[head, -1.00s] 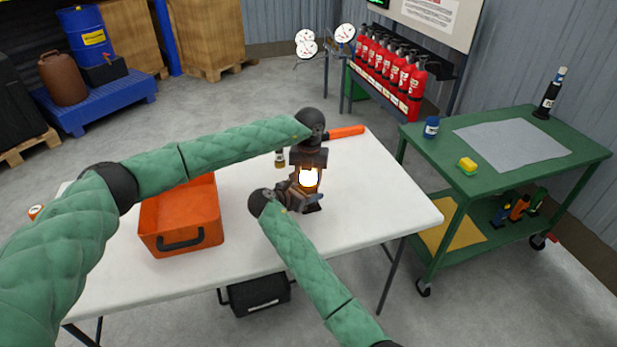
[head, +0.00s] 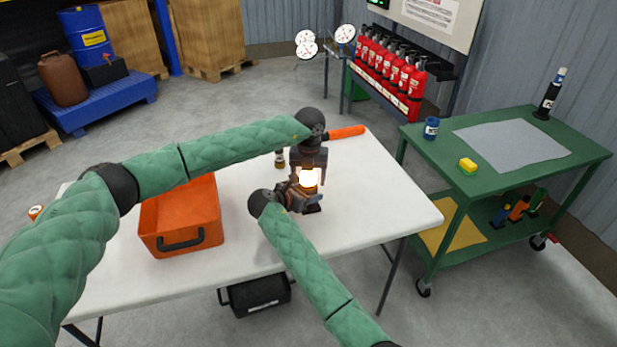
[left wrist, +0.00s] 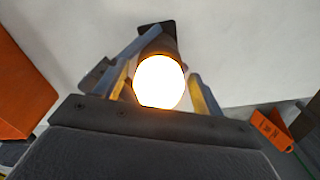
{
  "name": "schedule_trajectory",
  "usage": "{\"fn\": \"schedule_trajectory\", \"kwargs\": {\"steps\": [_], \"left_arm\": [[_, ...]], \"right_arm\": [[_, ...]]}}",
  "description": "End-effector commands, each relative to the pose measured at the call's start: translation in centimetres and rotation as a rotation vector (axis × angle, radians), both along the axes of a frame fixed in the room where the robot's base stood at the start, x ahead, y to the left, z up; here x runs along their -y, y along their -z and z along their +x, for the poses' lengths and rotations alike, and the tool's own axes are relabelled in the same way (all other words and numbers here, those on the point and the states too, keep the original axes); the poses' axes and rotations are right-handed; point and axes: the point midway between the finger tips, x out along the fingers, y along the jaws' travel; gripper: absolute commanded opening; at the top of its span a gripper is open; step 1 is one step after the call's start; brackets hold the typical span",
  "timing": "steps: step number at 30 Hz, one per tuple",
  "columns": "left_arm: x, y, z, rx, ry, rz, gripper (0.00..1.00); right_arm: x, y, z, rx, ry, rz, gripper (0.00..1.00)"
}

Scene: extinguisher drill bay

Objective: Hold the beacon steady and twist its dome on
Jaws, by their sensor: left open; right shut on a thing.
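The beacon's dome (head: 308,179) glows bright white-orange on the beacon, which stands upright over the table's right half. Its dark foot (head: 313,208) shows at the table top. My left gripper (head: 310,174) points down from above, open, with its fingers on either side of the dome. In the left wrist view the glowing dome (left wrist: 158,82) sits between the spread fingers, with a dark body behind it. My right gripper (head: 297,194) comes in from the front and is shut on the beacon's body. The glare hides the seam between dome and body.
On the white table (head: 375,205) are an orange bin (head: 180,215) at left, a small dark cylinder (head: 280,158) behind the beacon and an orange baton (head: 346,131) at the back. A green cart (head: 575,155) stands to the right. The table's right end is clear.

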Motion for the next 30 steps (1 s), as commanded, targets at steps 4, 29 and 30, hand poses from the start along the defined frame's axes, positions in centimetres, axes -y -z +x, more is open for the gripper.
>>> {"fn": "schedule_trajectory", "kwargs": {"steps": [4,29,30], "left_arm": [[0.0,-0.3,0.0,0.000,0.000,0.000,0.69],[0.1,-11.7,0.0,-0.001,0.000,0.000,0.69],[0.1,-11.8,0.0,-0.001,0.000,0.000,0.69]], "right_arm": [[0.1,0.0,0.0,0.000,0.000,0.000,0.20],[0.1,0.0,0.1,0.000,0.001,0.000,0.20],[0.1,0.0,0.1,0.000,0.001,0.000,0.20]]}}
